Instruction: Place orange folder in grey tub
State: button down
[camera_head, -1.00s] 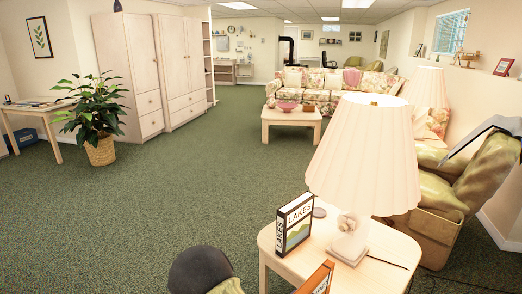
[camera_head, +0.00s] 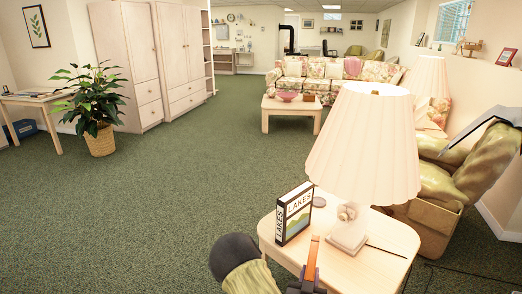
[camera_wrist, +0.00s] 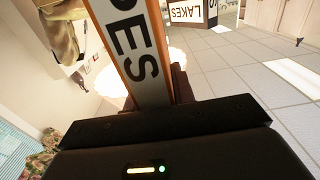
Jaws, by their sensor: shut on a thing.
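The orange folder (camera_head: 313,258) shows as a narrow upright orange shape over the near side table in the head view. In the wrist view, the folder (camera_wrist: 130,45) has a white spine with large dark letters and orange edges. My gripper (camera_head: 307,284) is dark and at the bottom edge of the head view, just below the folder. In the wrist view, my gripper (camera_wrist: 165,105) is shut on the folder, which extends away from the jaws. I cannot tell whether the folder still touches the table. I see no grey tub in either view.
The side table (camera_head: 376,272) holds a lamp (camera_head: 364,150) and an upright LAKES binder (camera_head: 294,213) close to the folder. An armchair (camera_head: 440,190) stands at right. A coffee table (camera_head: 291,117) and sofa (camera_head: 340,78) are farther back. Green carpet at left is open.

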aim_at(311, 274)
jog(key=shift+s+r+p, duration=0.15)
jog(key=shift+r+p, duration=0.25)
jog(key=shift+p, duration=0.4)
jog(key=s+r+n+y+p, duration=0.1)
jog(key=s+r+p, duration=0.1)
jog(key=p, duration=0.6)
jog(key=shift+s+a+r+y, duration=0.15)
jog(key=shift+y, duration=0.25)
jog(key=s+r+y+p, duration=0.1)
jog(key=p, duration=0.2)
jog(key=s+r+n+y+p, duration=0.1)
jog(key=p, duration=0.3)
jog(key=s+r+n+y+p, duration=0.1)
jog(key=s+p, duration=0.1)
jog(key=p, duration=0.1)
jog(key=shift+d+r+t+p, duration=0.2)
jog(key=shift+d+t+p, duration=0.05)
jog(key=shift+t+p, duration=0.15)
jog(key=shift+d, duration=0.1)
